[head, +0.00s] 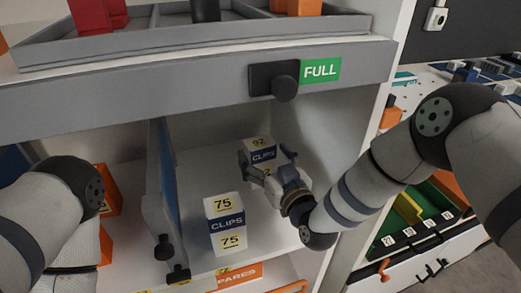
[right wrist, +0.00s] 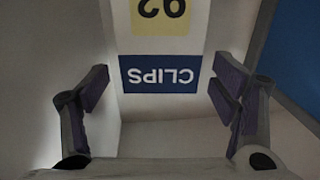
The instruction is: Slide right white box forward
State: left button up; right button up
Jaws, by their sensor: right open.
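The right white box (head: 260,143), marked 92 and CLIPS, stands upright at the back of the shelf compartment. My right gripper (head: 266,163) is open in front of it, with one finger towards each side and its body hiding the box's lower part. In the right wrist view the box (right wrist: 160,65) appears upside down between the two spread fingers (right wrist: 160,90); I cannot tell whether either finger touches it. Another white box (head: 226,224), marked 75 and CLIPS, stands nearer the front, left of my right gripper. My left arm shows at the left, but its gripper is out of view.
A blue-grey divider (head: 162,190) with dark knobs stands left of the boxes. The compartment's white wall (head: 325,140) is close on the right. A grey drawer front (head: 180,93) with a FULL tag (head: 320,69) hangs above.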

jog(key=shift+x, duration=1.65)
pick_arm(q)
jog(key=shift+s+f, duration=0.3)
jog(key=shift+f, duration=0.05)
pick_arm(e)
jog(key=shift+c, duration=0.2)
jog(key=c, duration=1.4)
pick_arm(q)
jog(key=shift+s, duration=0.1)
